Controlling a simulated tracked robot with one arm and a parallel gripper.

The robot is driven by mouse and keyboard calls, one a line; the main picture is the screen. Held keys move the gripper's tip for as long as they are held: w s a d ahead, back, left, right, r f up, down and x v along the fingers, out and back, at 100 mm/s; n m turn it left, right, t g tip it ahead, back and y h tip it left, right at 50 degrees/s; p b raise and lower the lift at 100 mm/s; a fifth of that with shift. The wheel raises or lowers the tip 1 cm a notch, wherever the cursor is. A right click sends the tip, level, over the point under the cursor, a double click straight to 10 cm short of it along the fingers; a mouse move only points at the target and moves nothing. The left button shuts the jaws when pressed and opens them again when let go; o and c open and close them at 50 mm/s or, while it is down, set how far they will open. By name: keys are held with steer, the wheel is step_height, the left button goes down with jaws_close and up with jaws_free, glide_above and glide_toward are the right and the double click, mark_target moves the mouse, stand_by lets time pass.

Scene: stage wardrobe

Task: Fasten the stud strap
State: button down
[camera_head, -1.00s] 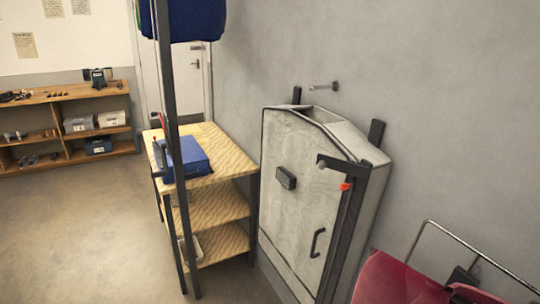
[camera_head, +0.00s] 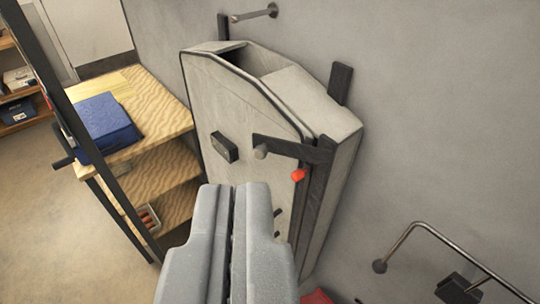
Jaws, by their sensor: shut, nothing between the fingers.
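A tall pale grey case (camera_head: 245,125) hangs on the wall, its top corner open. A dark strap (camera_head: 290,147) crosses the upper right of its front and meets a dark upright band along the right edge. A round grey stud (camera_head: 261,152) shows at the strap's left end; I cannot tell whether it is pressed in. A red tab (camera_head: 298,175) sits just below the strap. My gripper (camera_head: 236,188) is shut and empty, in front of the case's lower front, below and left of the stud. It hides the lower front and most of the handle.
A small dark block (camera_head: 224,147) sticks out of the case front. A wooden shelf unit (camera_head: 165,115) with a blue box (camera_head: 102,128) stands at left, behind a dark post (camera_head: 75,125). A metal rail (camera_head: 440,240) juts from the wall at lower right. A peg (camera_head: 255,13) is above the case.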

steer(key=w+a+f+m+t+y+p, duration=0.1)
steer(key=w+a+f+m+t+p, duration=0.15)
steer(key=w+a+m, duration=0.5)
steer(key=w+a+f+m+t+y+p, duration=0.1)
steer(key=w+a+f+m+p, duration=0.2)
steer(key=w, duration=0.7)
steer(key=m+g+h+p, duration=0.2)
steer(key=m+h+p, duration=0.2)
steer(key=m+h, duration=0.95)
glide_toward(258, 157)
steer(key=shift+m, duration=0.4)
steer(key=p+x, duration=0.3)
steer(key=x, duration=0.3)
steer(key=shift+w+d+r+p, duration=0.1)
steer(key=shift+w+d+p, duration=0.15)
steer(key=shift+p, duration=0.15)
